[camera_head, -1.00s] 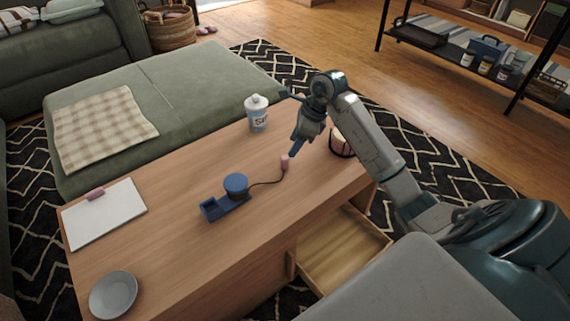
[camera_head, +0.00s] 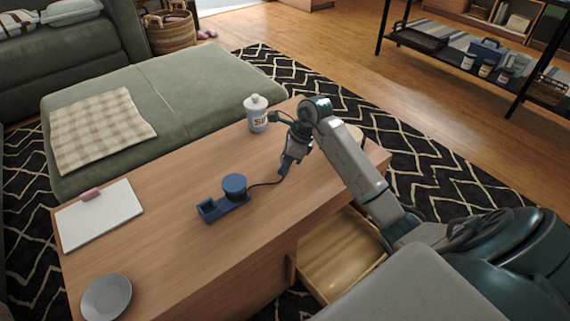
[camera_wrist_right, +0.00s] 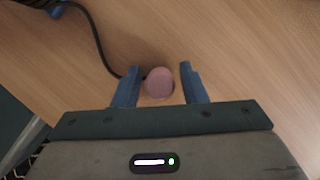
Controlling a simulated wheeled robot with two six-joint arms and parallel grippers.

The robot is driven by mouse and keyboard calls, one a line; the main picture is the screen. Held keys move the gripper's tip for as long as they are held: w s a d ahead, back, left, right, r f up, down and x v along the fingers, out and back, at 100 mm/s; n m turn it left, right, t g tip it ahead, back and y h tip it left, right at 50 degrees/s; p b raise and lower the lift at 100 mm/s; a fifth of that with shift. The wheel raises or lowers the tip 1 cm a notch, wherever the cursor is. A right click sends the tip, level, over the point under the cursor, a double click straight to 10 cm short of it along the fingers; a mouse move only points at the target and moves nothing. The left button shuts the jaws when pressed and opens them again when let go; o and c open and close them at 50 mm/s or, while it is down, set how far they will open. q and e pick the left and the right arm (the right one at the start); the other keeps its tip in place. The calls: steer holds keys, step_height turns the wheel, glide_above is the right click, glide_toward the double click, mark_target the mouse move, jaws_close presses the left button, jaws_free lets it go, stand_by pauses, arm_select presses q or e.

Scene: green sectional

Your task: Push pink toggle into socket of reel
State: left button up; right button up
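The pink toggle (camera_wrist_right: 160,82) lies at the end of a dark cord in the right wrist view. My right gripper (camera_wrist_right: 158,86) is open, with one blue finger on each side of the toggle and a gap on at least the right side. In the head view the right gripper (camera_head: 286,166) points down at the table and hides the toggle. The blue reel (camera_head: 234,184) stands on the table to the left, with its cord running to the gripper. Its square socket (camera_head: 208,209) is at the left end of the reel's base and looks empty. My left gripper is out of view.
The wooden table (camera_head: 170,235) also holds a white lidded jar (camera_head: 257,114) at the back, a clipboard (camera_head: 100,215) and a grey plate (camera_head: 106,297) at left. A candle-like jar (camera_head: 354,133) is partly behind my arm. A drawer (camera_head: 340,252) stands open below.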

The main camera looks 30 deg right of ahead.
jaws_close()
steer(key=shift+r, duration=0.15)
